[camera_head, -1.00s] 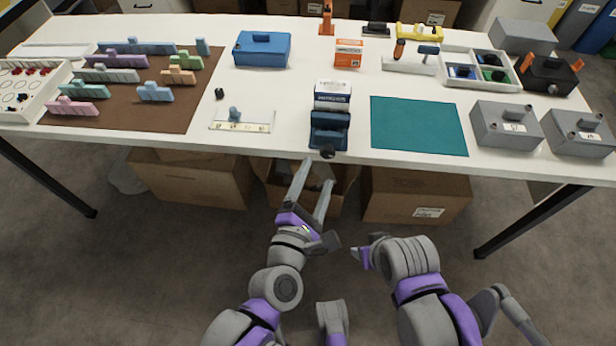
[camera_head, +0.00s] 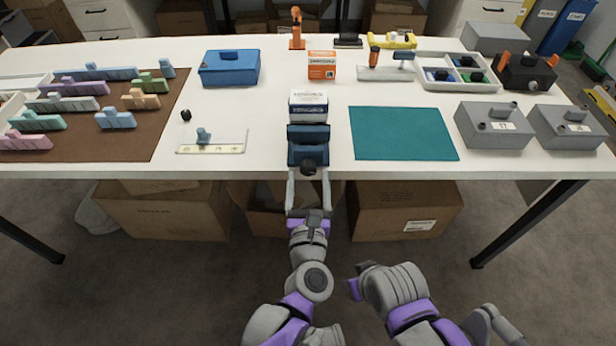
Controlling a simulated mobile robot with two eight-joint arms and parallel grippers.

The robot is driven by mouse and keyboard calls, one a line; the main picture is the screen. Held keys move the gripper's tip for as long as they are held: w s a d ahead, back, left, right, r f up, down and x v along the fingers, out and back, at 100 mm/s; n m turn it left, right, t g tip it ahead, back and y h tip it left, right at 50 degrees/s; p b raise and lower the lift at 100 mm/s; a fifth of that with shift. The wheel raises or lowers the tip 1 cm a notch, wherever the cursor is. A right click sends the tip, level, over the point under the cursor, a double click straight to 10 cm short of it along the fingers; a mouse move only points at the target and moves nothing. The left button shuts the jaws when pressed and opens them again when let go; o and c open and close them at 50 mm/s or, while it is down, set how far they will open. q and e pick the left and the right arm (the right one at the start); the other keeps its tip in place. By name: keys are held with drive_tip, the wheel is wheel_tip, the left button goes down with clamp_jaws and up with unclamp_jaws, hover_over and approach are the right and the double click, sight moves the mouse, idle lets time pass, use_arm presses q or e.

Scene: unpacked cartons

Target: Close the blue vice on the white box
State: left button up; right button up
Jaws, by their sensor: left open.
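The blue vice (camera_head: 307,151) sits at the front edge of the white table, with its dark round knob (camera_head: 308,167) facing me over the edge. The white box (camera_head: 308,98), with a dark blue printed band, stands upright directly behind the vice's visible front part. Whether the vice's jaws touch the box cannot be told from here. My left gripper (camera_head: 308,182) is open at the table's front edge, its two long fingers pointing at the vice, one on each side below the knob. It holds nothing.
A teal mat (camera_head: 402,133) lies to the right of the vice, with two grey cases (camera_head: 494,126) beyond it. An orange box (camera_head: 322,66) stands behind. Cartons (camera_head: 160,215) fill the space under the table.

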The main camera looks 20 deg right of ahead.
use_arm(q)
drive_tip(key=shift+w+d, duration=0.15)
drive_tip(key=shift+w, duration=0.4)
clamp_jaws()
drive_tip(key=shift+m, duration=0.4)
